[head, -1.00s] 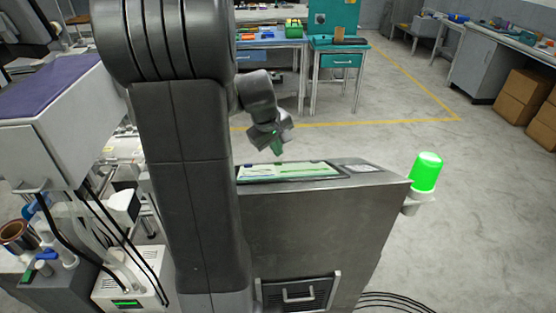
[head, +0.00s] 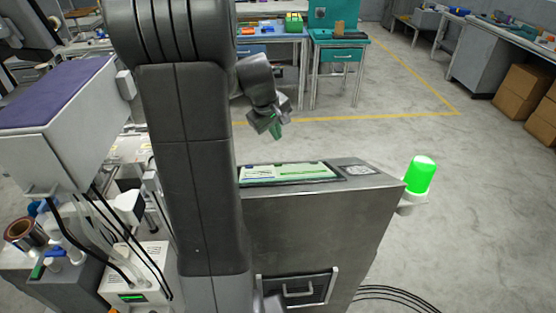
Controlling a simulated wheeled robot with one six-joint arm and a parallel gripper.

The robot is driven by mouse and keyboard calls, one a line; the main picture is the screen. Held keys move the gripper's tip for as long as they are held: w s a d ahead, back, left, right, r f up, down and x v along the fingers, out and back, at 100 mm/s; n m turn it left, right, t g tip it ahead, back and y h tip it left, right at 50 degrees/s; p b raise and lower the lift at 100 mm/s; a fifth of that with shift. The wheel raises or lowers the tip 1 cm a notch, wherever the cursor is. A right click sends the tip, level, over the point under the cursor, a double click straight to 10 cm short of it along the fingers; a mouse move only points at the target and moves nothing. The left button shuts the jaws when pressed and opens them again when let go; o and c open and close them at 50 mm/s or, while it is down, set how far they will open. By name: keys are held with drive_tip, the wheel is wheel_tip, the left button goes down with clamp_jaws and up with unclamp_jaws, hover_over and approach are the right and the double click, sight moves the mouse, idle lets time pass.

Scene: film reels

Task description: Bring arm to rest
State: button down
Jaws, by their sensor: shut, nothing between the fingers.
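My arm (head: 190,160) stands large in the left middle of the head view and hides part of the machine behind it. My gripper (head: 276,128) shows small to the right of the arm, pointing down. Its green-tinted fingertips are together with nothing visible between them. It appears above and apart from the grey metal console (head: 318,218), whose top carries a lit screen (head: 288,172).
A green lamp (head: 420,175) stands at the console's right edge. A white machine with a purple top (head: 55,95) and a copper-coloured reel (head: 25,232) are at left. Workbenches (head: 335,45) stand at the back. Cardboard boxes (head: 525,95) are at right. Open floor lies between.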

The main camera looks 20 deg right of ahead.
drive_tip(key=shift+f, duration=0.2)
idle(0.4)
drive_tip(key=r+p, duration=0.1)
drive_tip(key=w+r+p, duration=0.2)
drive_tip(key=shift+d+r, duration=0.2)
drive_tip(key=shift+r, duration=0.1)
drive_tip(key=shift+s+f, duration=0.1)
idle(0.5)
